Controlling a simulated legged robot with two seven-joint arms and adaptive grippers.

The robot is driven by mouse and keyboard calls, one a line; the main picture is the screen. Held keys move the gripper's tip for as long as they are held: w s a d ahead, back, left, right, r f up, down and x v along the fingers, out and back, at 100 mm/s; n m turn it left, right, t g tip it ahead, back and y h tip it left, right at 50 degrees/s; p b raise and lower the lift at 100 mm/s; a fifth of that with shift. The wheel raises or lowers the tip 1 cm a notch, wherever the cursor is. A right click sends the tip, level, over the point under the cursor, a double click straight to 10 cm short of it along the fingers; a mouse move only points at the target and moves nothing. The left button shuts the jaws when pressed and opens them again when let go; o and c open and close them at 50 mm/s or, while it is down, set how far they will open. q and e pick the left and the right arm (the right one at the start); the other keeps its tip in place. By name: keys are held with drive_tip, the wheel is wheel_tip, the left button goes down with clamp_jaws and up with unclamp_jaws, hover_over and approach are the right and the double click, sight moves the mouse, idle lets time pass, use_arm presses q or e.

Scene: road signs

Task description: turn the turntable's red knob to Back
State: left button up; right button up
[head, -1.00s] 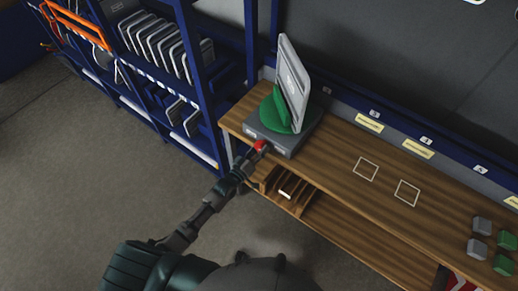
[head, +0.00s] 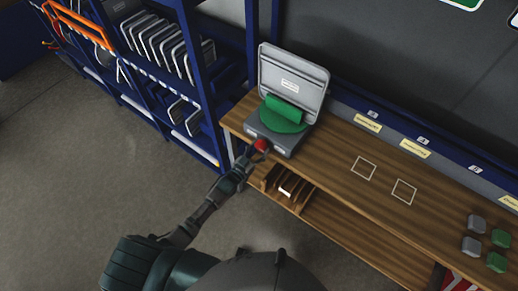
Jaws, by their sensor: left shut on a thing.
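The turntable stands at the left end of the wooden bench, with a grey base (head: 289,144) and a green disc (head: 292,124). A grey sign panel (head: 305,78) stands on the disc in a green holder (head: 284,108), its broad face with a small white label turned toward me. The red knob (head: 261,144) is on the front of the base. My left gripper (head: 257,152) is at the knob and shut on it; the fingertips are small and partly hidden. My right gripper is not in view. The lettering by the knob is too small to read.
A blue rack (head: 203,75) with several panels stands left of the bench (head: 334,176). Two white outlined squares mark the bench middle. Several grey and green blocks (head: 471,246) lie at the right. A wooden slotted holder (head: 283,190) is below the bench front.

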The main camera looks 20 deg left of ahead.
use_arm(q)
drive_tip(key=shift+s+f, duration=0.2)
drive_tip(key=shift+f, duration=0.25)
drive_tip(key=o, duration=1)
drive_tip(key=shift+o, duration=0.8)
drive_tip(key=shift+w, duration=0.1)
drive_tip(key=shift+w+r, duration=0.1)
drive_tip(key=shift+r, duration=0.05)
drive_tip(key=v, duration=1.2)
